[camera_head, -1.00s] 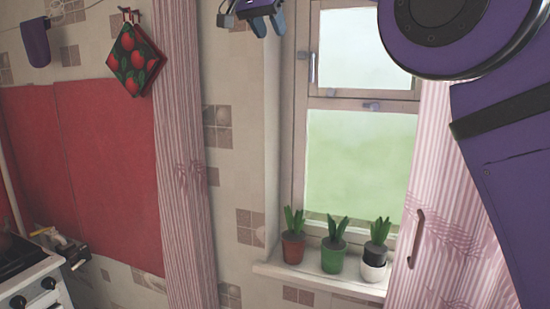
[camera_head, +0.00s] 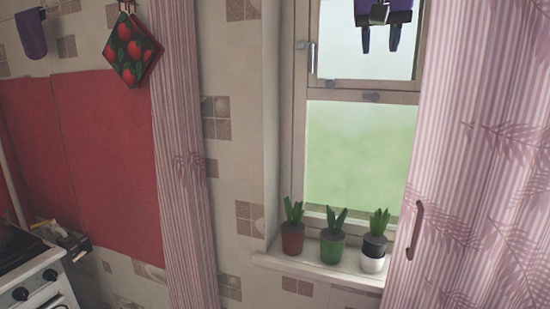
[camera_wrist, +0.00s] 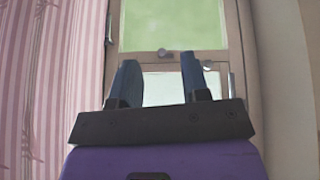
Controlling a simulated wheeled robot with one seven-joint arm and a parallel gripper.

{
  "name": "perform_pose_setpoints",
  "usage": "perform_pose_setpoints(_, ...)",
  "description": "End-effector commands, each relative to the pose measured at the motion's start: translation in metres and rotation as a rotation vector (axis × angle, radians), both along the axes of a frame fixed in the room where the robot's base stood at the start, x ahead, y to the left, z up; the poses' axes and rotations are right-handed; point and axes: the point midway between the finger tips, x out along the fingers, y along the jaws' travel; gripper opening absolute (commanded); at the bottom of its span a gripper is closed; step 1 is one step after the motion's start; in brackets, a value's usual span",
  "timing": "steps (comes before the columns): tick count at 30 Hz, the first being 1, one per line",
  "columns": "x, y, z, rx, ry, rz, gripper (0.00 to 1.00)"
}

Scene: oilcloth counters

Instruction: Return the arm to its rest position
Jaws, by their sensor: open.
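My gripper (camera_head: 380,38) shows at the top of the head view, in front of the upper window pane, with its fingers pointing down. In the wrist view my gripper (camera_wrist: 160,82) has its two blue-grey fingers apart, with nothing between them but the window behind. It is open and empty. Most of my arm is outside the head view.
A window (camera_head: 360,150) stands between pink striped curtains (camera_head: 480,150). Several potted plants, including a green pot (camera_head: 332,250), stand on the windowsill (camera_head: 300,268). A stove (camera_head: 38,280) is at lower left. A strawberry potholder (camera_head: 131,50) hangs on the tiled wall.

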Motion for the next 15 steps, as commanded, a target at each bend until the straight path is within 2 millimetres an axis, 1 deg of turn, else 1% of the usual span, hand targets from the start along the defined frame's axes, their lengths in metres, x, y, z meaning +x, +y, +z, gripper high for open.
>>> perform_pose_setpoints(1,-0.017,-0.016,-0.009,0.010,0.012,0.014,0.42)
perform_pose_setpoints(5,-0.058,-0.045,-0.037,0.030,0.037,0.067,0.42)
perform_pose_setpoints(6,-0.071,-0.052,-0.046,0.035,0.043,0.084,0.42)
perform_pose_setpoints(11,-0.126,-0.076,-0.090,0.059,0.059,0.140,0.42)
perform_pose_setpoints(12,-0.140,-0.081,-0.102,0.064,0.062,0.153,0.42)
perform_pose_setpoints(14,-0.161,-0.087,-0.120,0.071,0.063,0.171,0.42)
perform_pose_setpoints(15,-0.175,-0.091,-0.133,0.076,0.064,0.181,0.42)
